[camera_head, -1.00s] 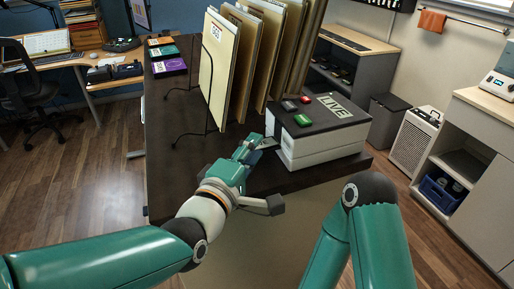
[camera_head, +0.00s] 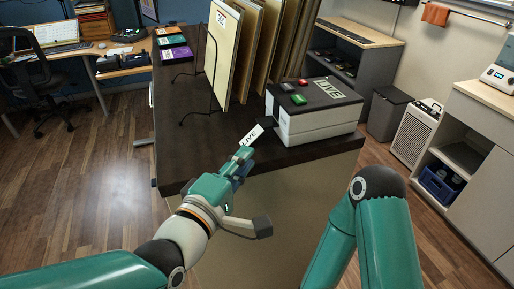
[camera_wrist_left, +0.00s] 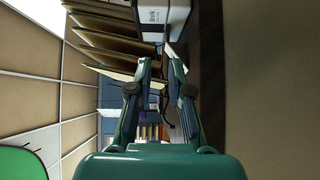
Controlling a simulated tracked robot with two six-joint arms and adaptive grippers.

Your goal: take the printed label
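The printed label (camera_head: 251,136), a small white strip with dark "LIVE" lettering, shows tilted in the head view at the front left corner of the label printer (camera_head: 305,128). My left gripper (camera_head: 243,158) is at the label's lower end and appears shut on it, just off the table's front edge. The label's upper end is close to the printer; I cannot tell whether they touch. In the left wrist view the two fingers (camera_wrist_left: 161,64) point towards the printer (camera_wrist_left: 165,18), with a narrow gap between the tips. My right gripper is out of view.
The printer stands on a dark table (camera_head: 200,150). Upright boards in a wire rack (camera_head: 228,55) stand left of and behind it. Coloured boxes (camera_head: 174,54) lie at the table's far left. Open floor (camera_head: 80,180) is at the left.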

